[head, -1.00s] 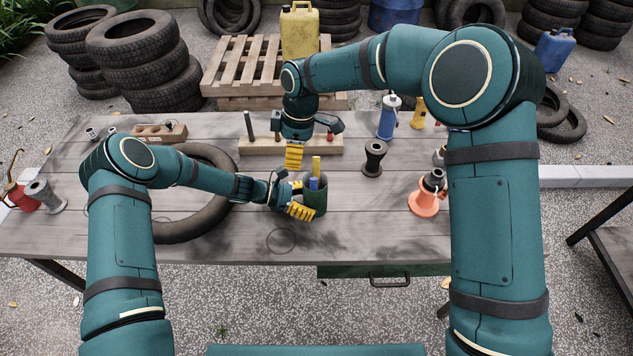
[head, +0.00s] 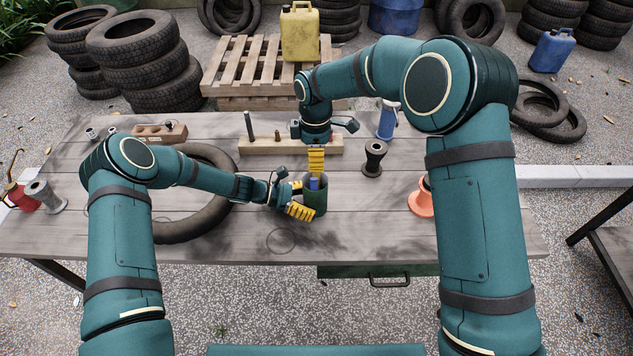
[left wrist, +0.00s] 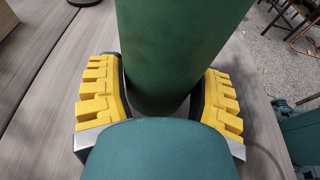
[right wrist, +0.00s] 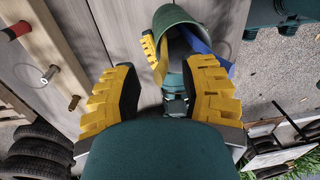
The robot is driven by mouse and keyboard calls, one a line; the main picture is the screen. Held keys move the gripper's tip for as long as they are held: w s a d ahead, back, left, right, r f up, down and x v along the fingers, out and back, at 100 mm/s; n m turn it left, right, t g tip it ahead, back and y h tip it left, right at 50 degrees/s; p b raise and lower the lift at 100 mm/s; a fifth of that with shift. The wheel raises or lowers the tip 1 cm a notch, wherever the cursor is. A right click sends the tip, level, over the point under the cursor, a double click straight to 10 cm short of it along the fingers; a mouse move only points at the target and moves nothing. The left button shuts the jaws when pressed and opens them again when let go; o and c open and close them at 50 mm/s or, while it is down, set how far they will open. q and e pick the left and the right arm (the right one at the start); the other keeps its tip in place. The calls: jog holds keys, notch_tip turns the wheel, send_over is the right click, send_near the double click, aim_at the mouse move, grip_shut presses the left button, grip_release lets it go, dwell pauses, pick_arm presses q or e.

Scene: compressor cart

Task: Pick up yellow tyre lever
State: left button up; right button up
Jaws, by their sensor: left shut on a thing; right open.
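The green can (head: 315,208) stands on the table, with a blue piece (head: 314,183) showing at its mouth. My left gripper (head: 300,200) is shut on the can's side; the left wrist view shows its yellow fingers on both sides of the can (left wrist: 175,50). My right gripper (head: 316,160) is open, pointing down just above the can's mouth. In the right wrist view the can (right wrist: 180,18) and blue piece (right wrist: 195,40) lie beyond the open fingers.
A wooden rack (head: 265,146) with upright pegs lies behind the can. A dark spool (head: 374,158) and a blue bottle (head: 388,120) stand to the right, with an orange spool (head: 420,200) nearer. A tyre (head: 185,232) lies left. The table front is clear.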

jog(key=shift+s+d+f, duration=0.15)
jog(key=shift+s+f, duration=0.1)
jog(key=shift+f, duration=0.8)
jog(key=shift+s+d+f, duration=0.1)
jog(key=shift+s+f, duration=0.1)
jog(key=shift+f, duration=0.8)
grip_shut()
